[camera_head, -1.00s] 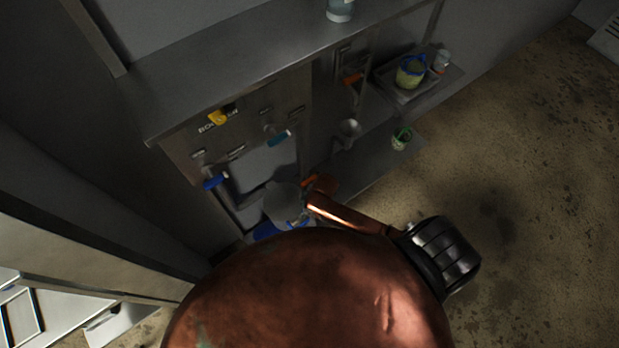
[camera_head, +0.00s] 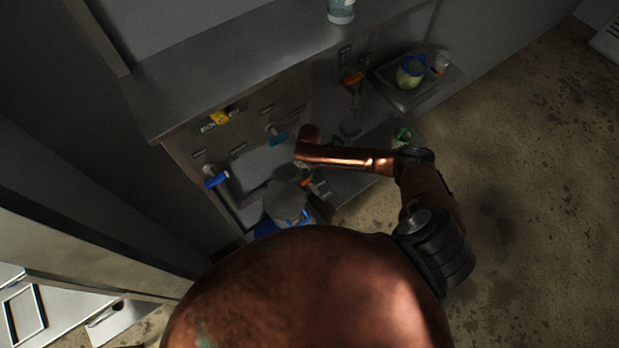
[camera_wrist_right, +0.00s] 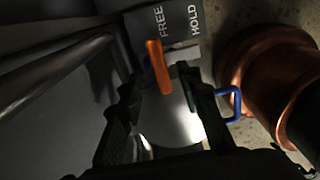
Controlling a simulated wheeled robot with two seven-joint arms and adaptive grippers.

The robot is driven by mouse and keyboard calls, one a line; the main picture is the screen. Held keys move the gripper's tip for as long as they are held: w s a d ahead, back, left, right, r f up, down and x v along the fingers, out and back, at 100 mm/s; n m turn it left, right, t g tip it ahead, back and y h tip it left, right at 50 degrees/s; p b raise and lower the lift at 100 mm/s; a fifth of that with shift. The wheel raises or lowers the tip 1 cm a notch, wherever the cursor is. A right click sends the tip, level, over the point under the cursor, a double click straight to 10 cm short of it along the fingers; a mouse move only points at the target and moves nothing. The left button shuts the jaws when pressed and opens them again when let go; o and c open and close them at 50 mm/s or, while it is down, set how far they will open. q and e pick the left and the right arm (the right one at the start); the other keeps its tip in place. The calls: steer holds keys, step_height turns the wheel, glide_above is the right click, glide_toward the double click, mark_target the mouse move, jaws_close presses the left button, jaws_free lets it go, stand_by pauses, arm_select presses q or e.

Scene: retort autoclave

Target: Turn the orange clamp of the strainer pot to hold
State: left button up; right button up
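The orange clamp (camera_wrist_right: 158,66) stands as a narrow lever between the open fingers of my right gripper (camera_wrist_right: 160,80) in the right wrist view. Its far end lies beside the FREE word of a label plate (camera_wrist_right: 179,29); HOLD is to its right. I cannot tell whether a finger touches it. Behind it is a pale, shiny round surface (camera_wrist_right: 172,122), likely the strainer pot. In the head view a grey pot (camera_head: 287,203) with blue parts sits low by the steel unit. My right gripper (camera_head: 319,188) is small and dark beside it. My left gripper is out of view.
A blue loop handle (camera_wrist_right: 236,103) stands close right of the fingers. A tray (camera_head: 402,101) holds a pot and a jar at upper right. The floor at right is clear.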

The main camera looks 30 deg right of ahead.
mark_target(309, 179)
steer(key=shift+f, duration=2)
steer(key=shift+c, duration=0.4)
jaws_close()
